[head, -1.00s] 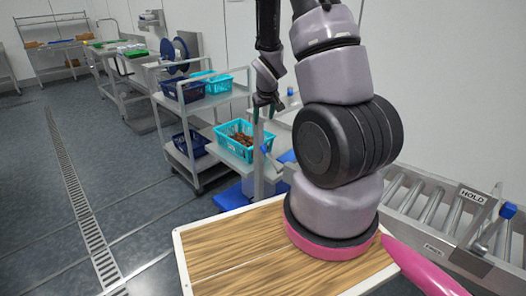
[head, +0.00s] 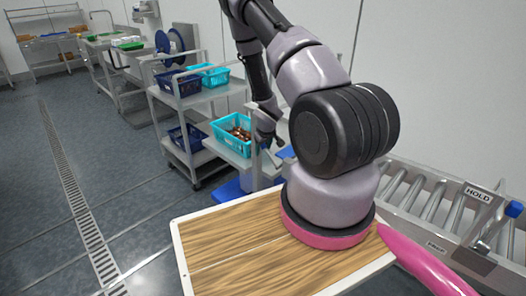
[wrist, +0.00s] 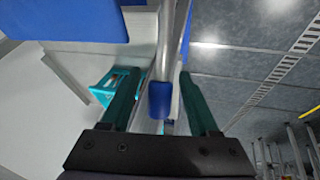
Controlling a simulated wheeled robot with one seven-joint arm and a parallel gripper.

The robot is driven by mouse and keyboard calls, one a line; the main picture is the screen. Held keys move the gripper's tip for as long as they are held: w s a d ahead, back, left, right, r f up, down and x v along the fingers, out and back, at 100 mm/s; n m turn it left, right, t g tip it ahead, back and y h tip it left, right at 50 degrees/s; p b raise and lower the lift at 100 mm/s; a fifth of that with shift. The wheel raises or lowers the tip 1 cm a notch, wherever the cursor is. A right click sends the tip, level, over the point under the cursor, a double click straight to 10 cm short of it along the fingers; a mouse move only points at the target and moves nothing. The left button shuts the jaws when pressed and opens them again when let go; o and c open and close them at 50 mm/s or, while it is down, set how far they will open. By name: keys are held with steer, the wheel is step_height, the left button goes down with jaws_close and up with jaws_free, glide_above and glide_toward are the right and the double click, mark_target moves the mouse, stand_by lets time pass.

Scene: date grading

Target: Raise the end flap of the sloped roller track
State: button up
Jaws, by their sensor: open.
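My gripper (wrist: 160,74) is open, with its two dark green fingers on either side of a blue-sleeved metal bar end (wrist: 160,100). A gap shows between each finger and the sleeve, and the bar runs up out of the picture. I cannot tell whether this bar belongs to the end flap. In the head view my gripper (head: 267,140) points down beside the grey stand behind the wooden board; its fingertips are small there. A roller track (head: 412,194) with a HOLD plate (head: 478,194) and a blue-ended lever (head: 513,209) lies at the right, away from my gripper.
A teal basket (head: 224,141) of brown dates is just left of my gripper. A grey shelf cart (head: 180,155) with blue and teal baskets stands further left. My wood-topped base is in front. The floor (head: 120,170) at the left is clear, with a drain grating.

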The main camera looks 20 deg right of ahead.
steer(key=shift+x, duration=0.9)
jaws_close()
stand_by(0.9)
